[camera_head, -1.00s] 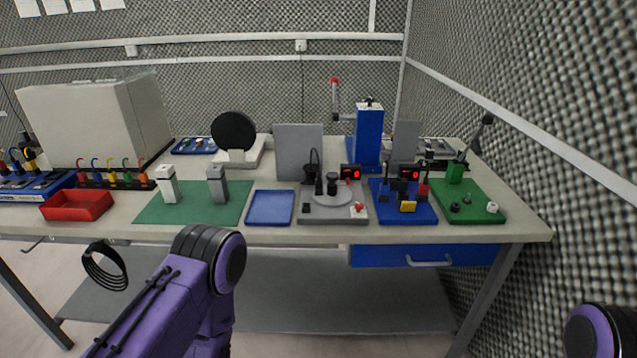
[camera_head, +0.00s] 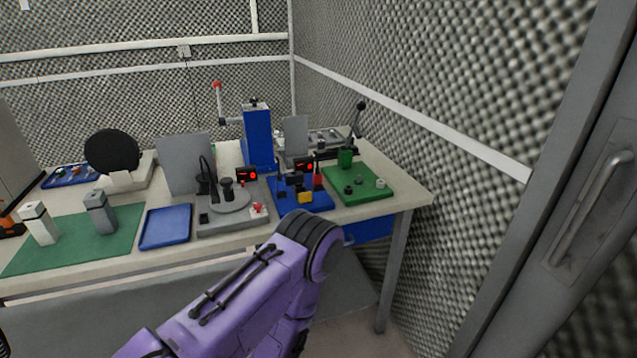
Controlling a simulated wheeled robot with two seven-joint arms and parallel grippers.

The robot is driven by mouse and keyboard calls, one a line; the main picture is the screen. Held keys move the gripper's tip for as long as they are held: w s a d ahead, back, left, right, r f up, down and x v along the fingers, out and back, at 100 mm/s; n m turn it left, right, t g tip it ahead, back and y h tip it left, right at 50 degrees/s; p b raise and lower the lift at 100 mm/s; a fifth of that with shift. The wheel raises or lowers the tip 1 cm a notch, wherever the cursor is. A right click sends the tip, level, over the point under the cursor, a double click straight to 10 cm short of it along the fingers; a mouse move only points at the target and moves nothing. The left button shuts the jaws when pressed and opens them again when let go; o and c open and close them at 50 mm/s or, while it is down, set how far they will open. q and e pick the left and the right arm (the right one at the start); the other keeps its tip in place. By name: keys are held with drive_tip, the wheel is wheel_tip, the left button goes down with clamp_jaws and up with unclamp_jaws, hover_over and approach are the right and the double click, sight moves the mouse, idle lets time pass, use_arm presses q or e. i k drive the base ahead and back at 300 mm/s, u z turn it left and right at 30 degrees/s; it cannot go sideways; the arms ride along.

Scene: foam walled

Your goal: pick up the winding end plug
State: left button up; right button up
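I cannot tell for sure which part is the winding end plug. Small round parts stand on the green base plate (camera_head: 372,194) at the right end of the table: a dark one (camera_head: 348,190) and a white one (camera_head: 381,183). Neither my left nor my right gripper is in view.
The workbench holds a blue tray (camera_head: 166,227), a grey winder station (camera_head: 233,217), a blue fixture plate (camera_head: 322,204) and a green mat (camera_head: 70,242) with two upright blocks. A foam wall stands close on the right, with a grey door and handle (camera_head: 592,210).

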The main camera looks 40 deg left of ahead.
sight(213, 189)
drive_tip(key=z, duration=1.6)
drive_tip(key=k, duration=1.15)
drive_tip(key=u, duration=1.75)
